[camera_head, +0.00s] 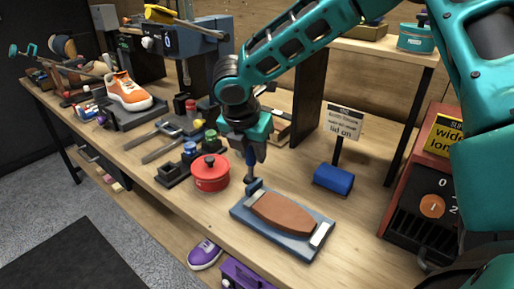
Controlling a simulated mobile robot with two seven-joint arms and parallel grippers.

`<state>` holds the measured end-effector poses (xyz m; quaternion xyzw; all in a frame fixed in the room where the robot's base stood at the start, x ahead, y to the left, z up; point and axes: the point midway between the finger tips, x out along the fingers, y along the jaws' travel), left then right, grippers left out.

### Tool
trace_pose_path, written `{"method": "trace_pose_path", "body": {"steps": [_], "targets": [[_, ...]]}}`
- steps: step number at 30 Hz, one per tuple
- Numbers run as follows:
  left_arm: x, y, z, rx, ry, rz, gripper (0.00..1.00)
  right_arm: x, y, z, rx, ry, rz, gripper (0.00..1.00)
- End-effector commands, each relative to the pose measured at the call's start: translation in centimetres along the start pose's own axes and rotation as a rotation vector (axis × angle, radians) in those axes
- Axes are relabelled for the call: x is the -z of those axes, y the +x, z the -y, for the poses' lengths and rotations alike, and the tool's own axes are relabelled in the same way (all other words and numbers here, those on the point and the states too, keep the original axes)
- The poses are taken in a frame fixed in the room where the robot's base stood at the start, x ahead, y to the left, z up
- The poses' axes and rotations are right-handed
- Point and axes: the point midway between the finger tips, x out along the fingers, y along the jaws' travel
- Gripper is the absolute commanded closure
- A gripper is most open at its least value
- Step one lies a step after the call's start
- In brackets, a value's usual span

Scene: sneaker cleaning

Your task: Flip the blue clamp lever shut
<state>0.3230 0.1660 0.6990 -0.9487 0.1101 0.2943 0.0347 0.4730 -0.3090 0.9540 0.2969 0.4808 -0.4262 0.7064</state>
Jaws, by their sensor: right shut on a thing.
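A blue clamp base (239,212) lies flat on the bench with a brown sole-shaped block (283,212) on it. A small blue clamp lever (254,184) stands up at the base's far left corner. My right gripper (252,163) points down over that corner, shut on the lever's upper part. The fingers hide much of the lever, so its exact angle is hard to tell. My left gripper is not in view.
A red lidded pot (210,172) stands close left of the gripper. A blue block (333,179) and a sign (343,122) are to the right. A red-sided machine (424,205) is at the far right. An orange sneaker (127,91) sits back left.

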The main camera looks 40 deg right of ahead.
Motion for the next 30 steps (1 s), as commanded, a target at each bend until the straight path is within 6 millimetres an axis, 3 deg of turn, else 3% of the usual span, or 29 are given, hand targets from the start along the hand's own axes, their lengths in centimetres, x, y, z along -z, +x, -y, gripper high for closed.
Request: {"method": "trace_pose_path", "body": {"steps": [4,12,29,30], "targets": [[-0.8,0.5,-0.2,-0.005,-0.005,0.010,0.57,0.9,-0.1,-0.2,0.014,-0.011,0.095,1.00],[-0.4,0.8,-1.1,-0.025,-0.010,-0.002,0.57,1.6,-0.5,-0.4,0.035,-0.016,0.207,1.00],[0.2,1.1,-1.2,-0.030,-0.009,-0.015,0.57,1.8,-0.8,-0.4,0.043,-0.019,0.240,1.00],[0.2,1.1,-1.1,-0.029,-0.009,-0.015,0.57,1.8,-0.8,-0.4,0.043,-0.019,0.240,0.68]]}}
